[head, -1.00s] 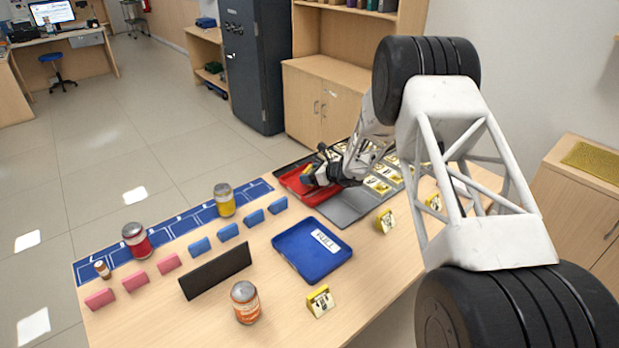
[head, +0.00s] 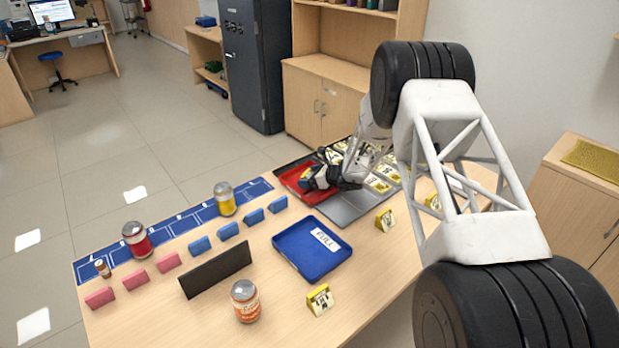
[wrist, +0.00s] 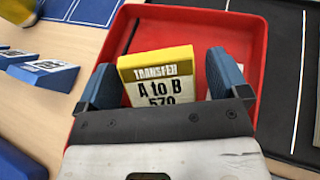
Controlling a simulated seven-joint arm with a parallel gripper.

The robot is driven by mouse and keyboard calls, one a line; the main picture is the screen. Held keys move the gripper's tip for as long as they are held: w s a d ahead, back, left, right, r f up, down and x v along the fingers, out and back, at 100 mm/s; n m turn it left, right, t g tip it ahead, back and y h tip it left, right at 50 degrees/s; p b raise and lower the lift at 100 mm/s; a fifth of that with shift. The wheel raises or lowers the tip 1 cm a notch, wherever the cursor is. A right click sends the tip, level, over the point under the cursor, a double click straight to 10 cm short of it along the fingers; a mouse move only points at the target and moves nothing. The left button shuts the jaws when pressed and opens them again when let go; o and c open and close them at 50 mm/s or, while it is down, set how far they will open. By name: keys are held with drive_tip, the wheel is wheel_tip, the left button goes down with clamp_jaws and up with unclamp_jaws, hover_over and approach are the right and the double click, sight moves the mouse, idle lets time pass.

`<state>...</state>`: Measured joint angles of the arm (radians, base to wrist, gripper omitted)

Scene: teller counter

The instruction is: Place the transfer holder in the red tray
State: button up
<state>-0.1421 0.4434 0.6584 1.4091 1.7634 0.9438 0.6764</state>
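The transfer holder (wrist: 158,78), a yellow-topped white block printed "TRANSFER A to B 570", shows in the wrist view inside the outline of the red tray (wrist: 243,30). It sits slightly turned between the two blue fingers of my gripper (wrist: 165,82). The fingers are apart, with a gap to the holder's right side; the left finger is very near or touching it. The holder's lower end is hidden behind the gripper body. In the head view my gripper (head: 312,181) is low over the red tray (head: 289,173), covering much of it.
A grey tray section (head: 342,208) adjoins the red tray, with several yellow holders beyond. A blue "FULL" tray (head: 289,257), a black divider (head: 215,270), pink and blue blocks, and cans stand on the counter nearer the left and front.

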drive_tip(key=shift+r, duration=0.1)
drive_tip(key=shift+r, duration=0.35)
drive_tip(key=v, duration=1.2)
drive_tip(key=shift+f, duration=0.1)
idle(0.6)
drive_tip(key=s+d+r+n+g+h, duration=0.25)
drive_tip(key=s+r+n, duration=0.35)
drive_tip(key=s+r, duration=0.65)
drive_tip(key=s+d+r+n+g+h, duration=0.25)
drive_tip(key=s+r+n, duration=0.35)
drive_tip(key=s+r, duration=0.65)
drive_tip(key=s+d+r+n+h, duration=0.1)
drive_tip(key=s+d+n+h, duration=0.1)
drive_tip(key=s, duration=0.9)
drive_tip(key=s+d+r+n+t+h, duration=0.1)
drive_tip(key=s+d+n+h, duration=0.2)
drive_tip(key=s+d, duration=0.3)
drive_tip(key=s+d+r+n+t+h, duration=0.1)
drive_tip(key=s+d+n, duration=0.3)
drive_tip(key=s, duration=1.3)
drive_tip(key=shift+d+r+n+h, duration=0.35)
drive_tip(key=shift+r+n+h, duration=0.25)
drive_tip(key=shift+h, duration=0.2)
